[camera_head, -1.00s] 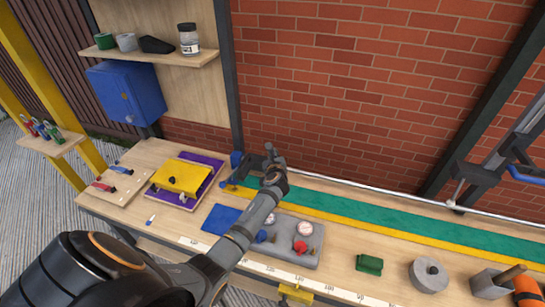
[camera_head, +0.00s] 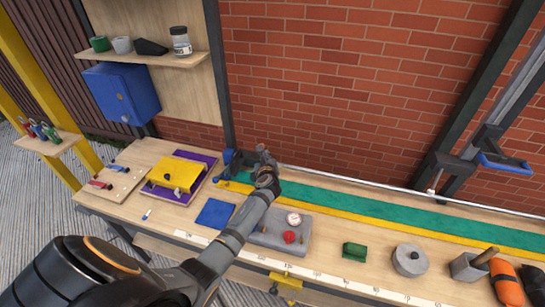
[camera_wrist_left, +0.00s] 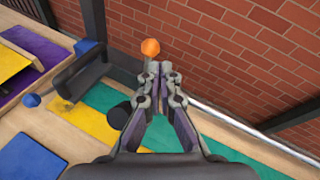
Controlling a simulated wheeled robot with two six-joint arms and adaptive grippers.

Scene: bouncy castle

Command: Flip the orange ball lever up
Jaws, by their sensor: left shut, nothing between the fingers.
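The orange ball (camera_wrist_left: 150,47) shows in the left wrist view, just beyond my left fingertips and slightly left of them. Whatever it is mounted on is mostly hidden behind my fingers. In the head view I cannot make out the ball; the gripper covers that spot. My left gripper (camera_wrist_left: 158,68) is shut and empty, pointing at the brick wall side. In the head view my left gripper (camera_head: 264,153) is over the back of the bench, beside a dark vise-like fixture (camera_head: 236,160). I cannot tell whether the fingers touch the ball. My right gripper is not in view.
A green strip (camera_head: 360,208) with a yellow edge runs along the bench. A grey panel (camera_head: 268,241) with a gauge and red knob lies near my forearm. A yellow clamp block (camera_head: 177,173) is on the left. A brick wall (camera_head: 350,80) stands close behind.

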